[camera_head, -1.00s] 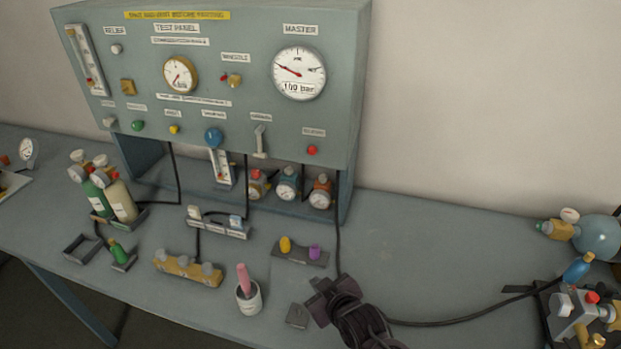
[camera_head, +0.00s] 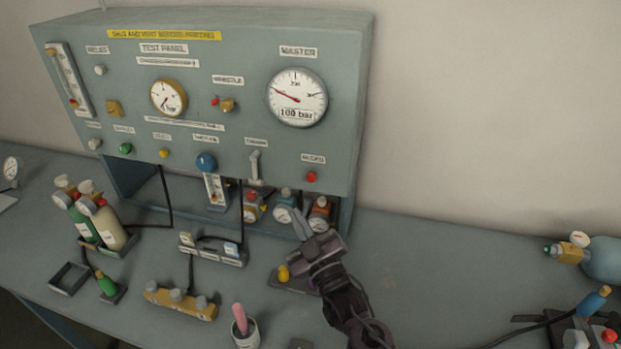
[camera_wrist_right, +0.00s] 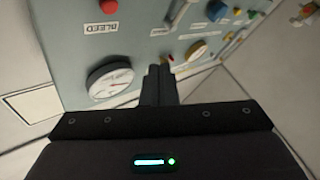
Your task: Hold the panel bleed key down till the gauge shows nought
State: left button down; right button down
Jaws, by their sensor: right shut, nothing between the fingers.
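The bleed key is a red button (camera_head: 311,177) under its label at the panel's lower right; it also shows at the top of the right wrist view (camera_wrist_right: 109,6). The large master gauge (camera_head: 297,97) reads 100 bar. A smaller test panel gauge (camera_head: 168,98) is to its left. The panel (camera_head: 340,125) stands upright on the bench. My right gripper (camera_head: 302,216) is shut and empty, fingers pointing up, below and apart from the red button. Its closed fingers show in the wrist view (camera_wrist_right: 160,72), with a large white gauge (camera_wrist_right: 111,78) beside them. My left gripper is out of view.
Small regulators (camera_head: 284,205) stand under the panel behind my right fingers. A holder with a yellow knob (camera_head: 283,273) lies by my right wrist. A cup with a pink stick (camera_head: 240,320) is in front. The bench to the right (camera_head: 430,265) is mostly clear.

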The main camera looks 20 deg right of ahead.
aim_at(308, 178)
jog(key=w+d+b, duration=0.2)
jog(key=w+d, duration=0.3)
jog(key=w, duration=0.2)
jog(key=shift+w+b, duration=0.25)
jog(key=shift+b, duration=0.1)
dwell(1.7)
jog(key=shift+w+d, duration=0.25)
jog(key=shift+w, duration=0.1)
jog(key=shift+w+d+b, duration=0.35)
jog(key=shift+w+d, duration=0.1)
jog(key=shift+w, duration=0.05)
dwell(4.4)
